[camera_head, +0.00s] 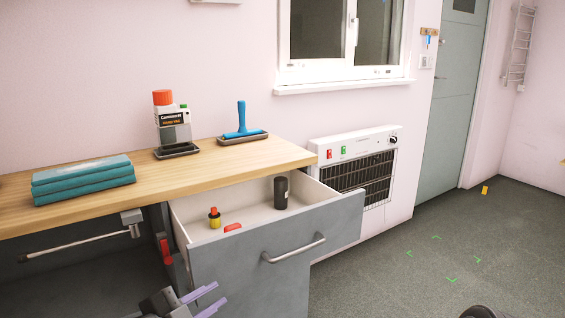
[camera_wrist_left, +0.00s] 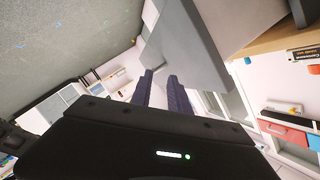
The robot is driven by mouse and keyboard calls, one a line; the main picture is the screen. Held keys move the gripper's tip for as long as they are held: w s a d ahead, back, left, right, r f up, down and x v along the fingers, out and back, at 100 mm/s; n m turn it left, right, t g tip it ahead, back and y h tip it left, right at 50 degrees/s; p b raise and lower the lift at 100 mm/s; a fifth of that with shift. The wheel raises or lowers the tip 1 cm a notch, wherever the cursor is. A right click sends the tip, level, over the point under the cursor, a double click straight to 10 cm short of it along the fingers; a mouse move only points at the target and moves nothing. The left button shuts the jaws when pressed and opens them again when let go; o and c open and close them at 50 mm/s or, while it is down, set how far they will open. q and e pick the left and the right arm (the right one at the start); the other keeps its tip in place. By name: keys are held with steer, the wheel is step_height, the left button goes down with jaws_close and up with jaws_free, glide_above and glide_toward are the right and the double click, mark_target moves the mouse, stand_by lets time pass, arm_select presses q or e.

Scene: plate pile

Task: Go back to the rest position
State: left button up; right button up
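My left gripper (camera_head: 207,299) is low in the head view, in front of the grey drawer front and below its bar handle. Its two purple fingers stand apart with nothing between them. In the left wrist view the same gripper (camera_wrist_left: 160,82) shows two dark purple fingers with a gap between them. The drawer (camera_head: 215,268) is pulled open under the wooden worktop. It holds a black cylinder (camera_head: 281,193), a small yellow bottle with a red cap (camera_head: 214,218) and a flat red item (camera_head: 233,228). My right gripper is not in view.
A heater (camera_head: 356,170) is on the wall to the right. The grey floor (camera_head: 390,280) at right is mostly clear, with green corner marks.

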arm_select(q)
step_height(320, 180, down, 23)
steer(key=s+a+n+g+y, duration=0.15)
steer(key=n+g+y, duration=0.25)
steer(key=n, duration=0.9)
steer(key=s+d+f+n+g, duration=0.2)
steer(key=s+d+f+g, duration=0.2)
steer(key=s+f, duration=0.6)
steer(key=s+d+f+n+g, duration=0.3)
steer(key=s+f+g, duration=0.1)
steer(key=s+f, duration=0.65)
step_height(320, 180, up, 23)
steer(key=s+d+p, duration=0.1)
steer(key=p, duration=2.3)
steer(key=shift+s+m, duration=0.3)
steer(key=shift+s, duration=0.05)
steer(key=shift+d, duration=0.1)
steer(key=shift+r, duration=0.1)
